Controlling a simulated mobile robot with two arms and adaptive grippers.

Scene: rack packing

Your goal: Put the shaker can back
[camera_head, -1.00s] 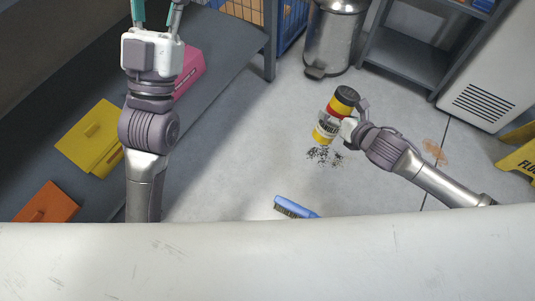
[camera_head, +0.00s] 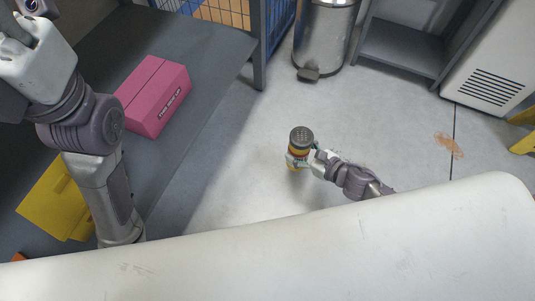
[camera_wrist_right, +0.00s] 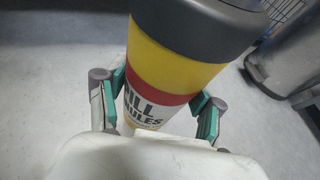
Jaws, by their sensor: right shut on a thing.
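The shaker can (camera_head: 301,139) has a dark perforated lid and a yellow, red and white body. It is upright, lid up, in the middle of the head view. My right gripper (camera_head: 299,160) is shut around its body. In the right wrist view the can (camera_wrist_right: 178,75) stands between the two green-padded fingers of the right gripper (camera_wrist_right: 160,110), with part of its label showing. The can's base is hidden there. My left gripper (camera_head: 30,10) is at the top left corner of the head view, partly cut off, and its fingers are not clear.
A pink box (camera_head: 153,95) and a yellow folder-like item (camera_head: 58,200) lie on a grey bench (camera_head: 205,62) at left. A metal pedal bin (camera_head: 325,35), a grey shelf unit (camera_head: 405,50) and a white vented cabinet (camera_head: 492,70) stand at the back.

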